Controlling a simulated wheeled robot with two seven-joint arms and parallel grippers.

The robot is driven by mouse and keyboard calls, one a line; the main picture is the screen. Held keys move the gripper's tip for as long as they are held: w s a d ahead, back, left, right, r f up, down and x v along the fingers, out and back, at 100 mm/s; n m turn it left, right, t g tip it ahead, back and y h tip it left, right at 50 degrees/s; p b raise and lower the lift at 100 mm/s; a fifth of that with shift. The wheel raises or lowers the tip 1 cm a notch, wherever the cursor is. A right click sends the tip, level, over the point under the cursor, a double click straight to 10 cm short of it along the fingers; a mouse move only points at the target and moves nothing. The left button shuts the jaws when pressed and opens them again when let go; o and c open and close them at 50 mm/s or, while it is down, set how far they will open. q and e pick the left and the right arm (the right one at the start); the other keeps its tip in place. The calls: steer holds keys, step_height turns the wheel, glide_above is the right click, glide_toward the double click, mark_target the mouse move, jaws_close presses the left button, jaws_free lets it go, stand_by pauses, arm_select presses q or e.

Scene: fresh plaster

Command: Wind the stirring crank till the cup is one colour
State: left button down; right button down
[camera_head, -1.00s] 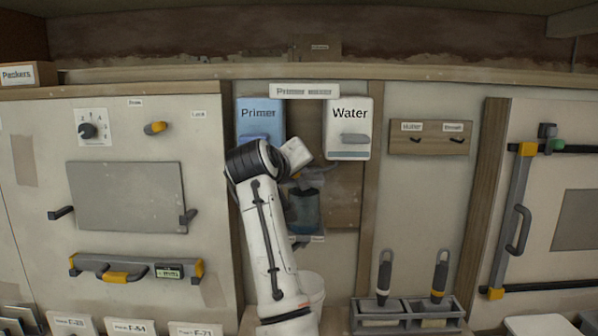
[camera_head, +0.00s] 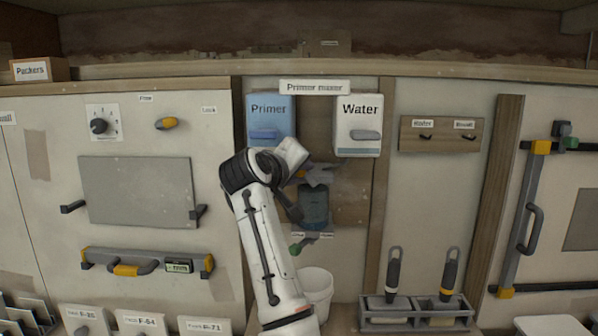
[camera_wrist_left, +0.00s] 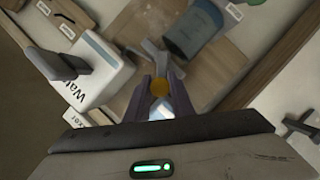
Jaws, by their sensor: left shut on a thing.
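My left gripper (camera_head: 303,174) is in front of the primer maker, just below the Primer and Water boxes. The cup (camera_head: 314,207) hangs below, dark blue-teal and partly covered by my arm. It also shows in the wrist view (camera_wrist_left: 197,28). I cannot tell whether its contents are one colour. My right gripper is not in view.
The blue Primer box (camera_head: 269,112) and white Water box (camera_head: 358,124) sit above the crank. A green-ended handle (camera_head: 297,247) is under the cup, above a white bucket (camera_head: 316,287). A rack with two brushes (camera_head: 414,312) stands right.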

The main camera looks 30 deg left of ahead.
arm_select(q)
steer(key=c, duration=1.5)
jaws_free()
steer(key=shift+w+d, duration=0.25)
steer(key=shift+d, duration=0.2)
steer(key=shift+c, duration=0.2)
steer(key=shift+s+a, duration=0.2)
steer(key=shift+a, duration=0.1)
steer(key=b+v, duration=0.1)
steer(key=v, duration=0.9)
steer(key=shift+d+b, duration=0.15)
steer(key=shift+b, duration=0.2)
